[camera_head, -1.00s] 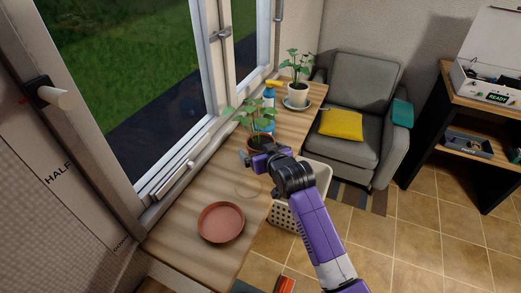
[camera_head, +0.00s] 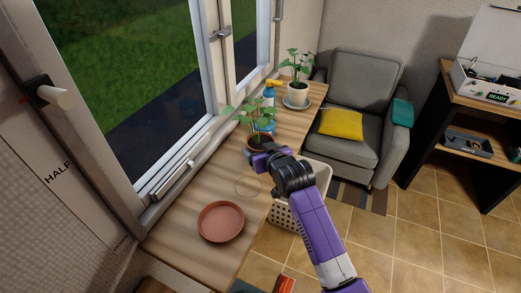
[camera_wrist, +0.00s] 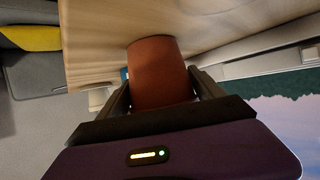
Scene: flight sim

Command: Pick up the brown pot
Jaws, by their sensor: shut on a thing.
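The brown pot (camera_head: 254,143) holds a leafy green plant and is at the near half of the wooden sill, partly hidden by my arm. In the wrist view the pot (camera_wrist: 160,72) is between the two fingers of my gripper (camera_wrist: 163,92), one finger on each side of it. My gripper is shut on the pot. In the head view my gripper (camera_head: 262,155) is at the pot's near right side, its fingers mostly hidden. I cannot tell whether the pot is clear of the sill.
A brown saucer (camera_head: 221,222) lies empty on the wooden sill (camera_head: 205,185). A blue spray bottle (camera_head: 267,112) with a yellow top is just behind the plant. A white pot (camera_head: 298,95) with a plant stands farther back. The window is left, a white basket (camera_head: 284,214) below right.

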